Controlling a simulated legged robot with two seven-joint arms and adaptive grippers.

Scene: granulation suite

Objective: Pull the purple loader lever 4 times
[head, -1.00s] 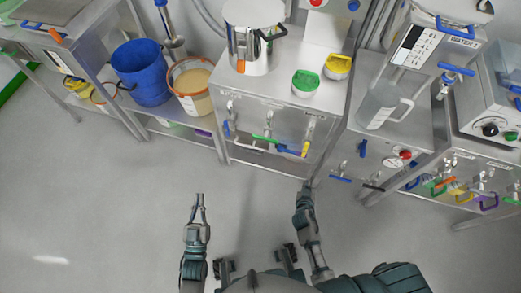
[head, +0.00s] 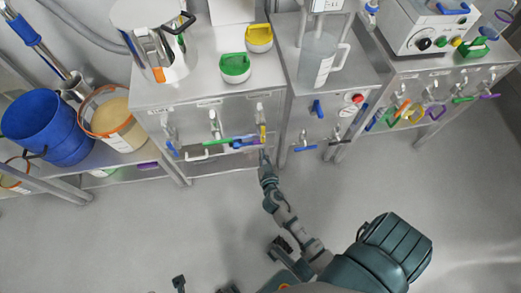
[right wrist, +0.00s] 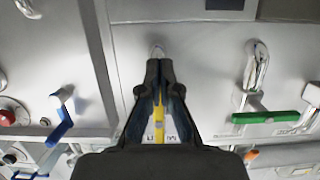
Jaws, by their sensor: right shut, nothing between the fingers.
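My right gripper (head: 264,156) is shut and empty, close to the right end of the steel cabinet front. It also shows in the right wrist view (right wrist: 160,72). Beside its tips in the head view hangs a yellow lever (head: 263,133), with a green lever (head: 216,142) and a blue-purple bar (head: 244,143) to its left. In the right wrist view, the yellow lever (right wrist: 158,128) shows between the finger links and the green lever (right wrist: 266,117) lies apart on the right. Purple handles (head: 489,96) also show on the far right station. I cannot read which is the loader.
A steel pot (head: 155,45), a green bowl (head: 235,68) and a yellow bowl (head: 259,38) stand on the cabinet. The station beside it has a blue lever (head: 318,108) and a red button (head: 357,98). A blue bucket (head: 45,128) stands left. The floor in front is clear.

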